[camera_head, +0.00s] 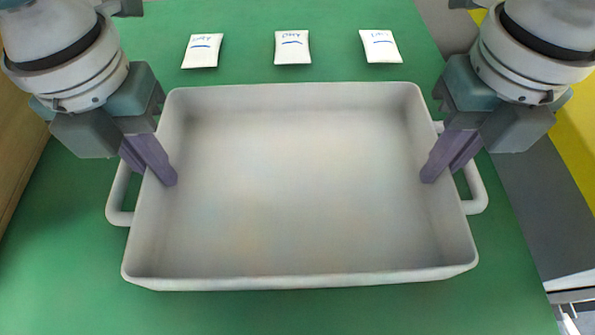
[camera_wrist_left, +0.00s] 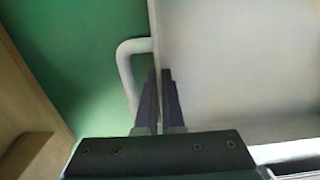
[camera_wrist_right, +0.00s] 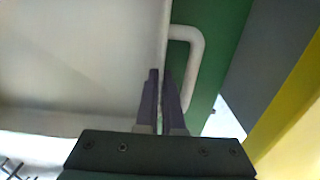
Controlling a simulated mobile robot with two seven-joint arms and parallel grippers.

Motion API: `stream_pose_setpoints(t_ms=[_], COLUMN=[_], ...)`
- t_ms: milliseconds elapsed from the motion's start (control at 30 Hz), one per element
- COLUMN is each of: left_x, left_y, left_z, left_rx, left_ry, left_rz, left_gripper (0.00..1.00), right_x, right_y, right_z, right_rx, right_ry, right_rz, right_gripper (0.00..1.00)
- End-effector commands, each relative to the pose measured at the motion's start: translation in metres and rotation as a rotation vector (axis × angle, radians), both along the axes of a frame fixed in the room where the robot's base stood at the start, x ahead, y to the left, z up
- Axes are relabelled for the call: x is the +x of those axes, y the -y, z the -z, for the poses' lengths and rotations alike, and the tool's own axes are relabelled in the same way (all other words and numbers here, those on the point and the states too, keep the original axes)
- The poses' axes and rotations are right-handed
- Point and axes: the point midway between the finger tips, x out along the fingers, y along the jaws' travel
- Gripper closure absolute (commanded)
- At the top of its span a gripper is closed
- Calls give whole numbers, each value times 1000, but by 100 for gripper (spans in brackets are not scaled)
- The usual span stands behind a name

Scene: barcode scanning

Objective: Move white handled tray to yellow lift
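The white handled tray (camera_head: 300,275) is empty and lies on the green table top, with a looped handle on each short side. My left gripper (camera_head: 150,168) is at the tray's left wall by the left handle (camera_wrist_left: 128,75), one finger inside the tray and one outside, closed on the wall. My right gripper (camera_head: 440,168) is closed on the right wall in the same way, beside the right handle (camera_wrist_right: 195,65). The yellow lift shows only in part as a yellow surface (camera_head: 575,125) at the right edge, also in the right wrist view (camera_wrist_right: 290,110).
Three small white packets, left (camera_head: 202,50), middle (camera_head: 292,47) and right (camera_head: 380,46), lie on the green table (camera_head: 70,230) behind the tray. A wooden surface (camera_head: 18,120) borders the table at left. A grey strip (camera_head: 540,200) lies between table and yellow surface.

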Motion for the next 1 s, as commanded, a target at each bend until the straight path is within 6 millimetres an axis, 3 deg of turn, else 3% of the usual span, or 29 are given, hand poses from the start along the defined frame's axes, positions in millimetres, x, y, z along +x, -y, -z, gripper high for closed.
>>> stream_pose_setpoints(t_ms=[667,1000], left_x=[0,0], left_y=[0,0], left_z=[-2,-33], left_rx=[0,1], left_ry=[1,1], left_rz=[-1,-1], left_gripper=[100,100], right_x=[1,0], right_y=[0,0], right_z=[-2,-33], right_rx=[0,-1], right_ry=[1,1], right_rz=[1,1], right_gripper=[100,100])
